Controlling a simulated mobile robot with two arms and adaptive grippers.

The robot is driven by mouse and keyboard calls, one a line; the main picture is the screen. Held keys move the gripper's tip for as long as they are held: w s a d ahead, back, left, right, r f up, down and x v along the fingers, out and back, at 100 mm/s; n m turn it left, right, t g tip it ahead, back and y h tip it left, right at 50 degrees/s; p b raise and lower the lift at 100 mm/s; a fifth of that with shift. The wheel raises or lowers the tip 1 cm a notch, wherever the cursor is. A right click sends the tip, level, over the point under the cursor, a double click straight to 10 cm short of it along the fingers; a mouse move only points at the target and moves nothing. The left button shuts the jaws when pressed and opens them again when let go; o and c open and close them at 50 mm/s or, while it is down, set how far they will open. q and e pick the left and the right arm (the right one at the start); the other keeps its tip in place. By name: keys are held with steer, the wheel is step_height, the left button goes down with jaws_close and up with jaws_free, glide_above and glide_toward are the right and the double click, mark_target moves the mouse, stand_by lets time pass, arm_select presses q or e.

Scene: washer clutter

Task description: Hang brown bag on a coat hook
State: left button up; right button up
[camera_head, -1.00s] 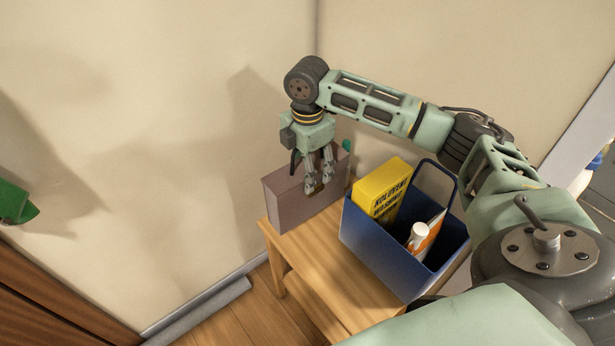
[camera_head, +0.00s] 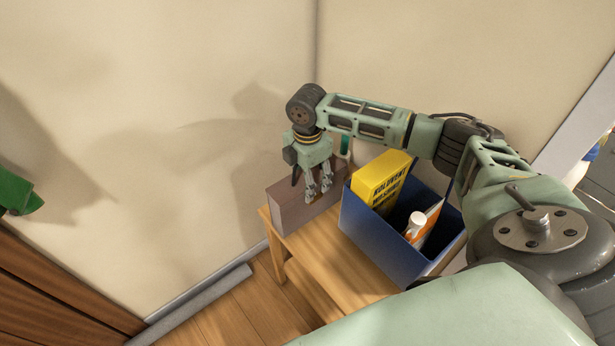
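The brown bag (camera_head: 285,209), a boxy dull brown shape, is at the back left of a wooden table, close to the wall. My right gripper (camera_head: 317,194) points down over it, its fingers in front of the bag's upper part. The fingertips look slightly apart, but I cannot tell whether a handle or edge is between them. The bag's handles are not clearly visible. No coat hook can be made out. My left gripper is not in view.
A blue basket (camera_head: 372,243) holding a yellow box (camera_head: 381,182) and a white-capped bottle (camera_head: 416,222) stands right of the bag on the wooden table (camera_head: 315,262). A green item (camera_head: 18,194) is at the left edge, above brown wooden panels (camera_head: 50,295). Bare wall lies between.

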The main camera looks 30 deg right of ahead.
steer(key=o, duration=0.4)
